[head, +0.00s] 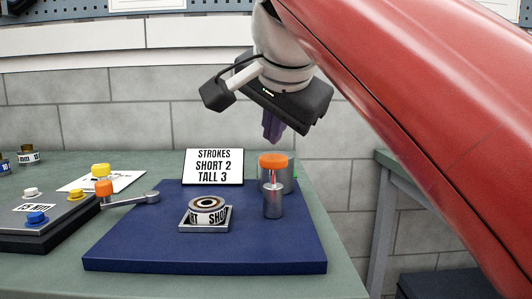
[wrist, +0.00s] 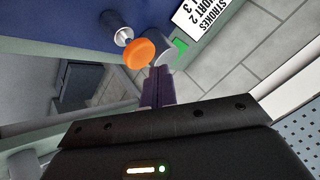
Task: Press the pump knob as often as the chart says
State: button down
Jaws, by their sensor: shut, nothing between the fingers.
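The pump has an orange knob (head: 273,160) on a thin rod above a small grey cylinder (head: 272,201), with a wider grey cylinder behind it. The knob also shows in the wrist view (wrist: 140,53). The chart (head: 213,166) is a white card reading "STROKES SHORT 2 TALL 3". A low spool (head: 207,203) labelled "SHORT" sits in a square metal tray (head: 206,224) on the blue mat. My gripper (head: 271,131) is shut and empty, its purple fingers pointing down above the knob, apart from it in the head view. In the wrist view the fingertips (wrist: 157,77) show beside the knob.
The blue mat (head: 150,247) lies on a green table (head: 60,285). At left stand a dark box (head: 30,222) with coloured knobs, a metal lever (head: 130,200) and a white sheet (head: 125,181). A green light (wrist: 181,44) shows near the pump. The mat's front is clear.

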aim_at(274, 158)
jog(key=shift+r+p, duration=2.15)
jog(key=shift+r, duration=0.25)
jog(key=shift+f, duration=0.1)
dwell(0.5)
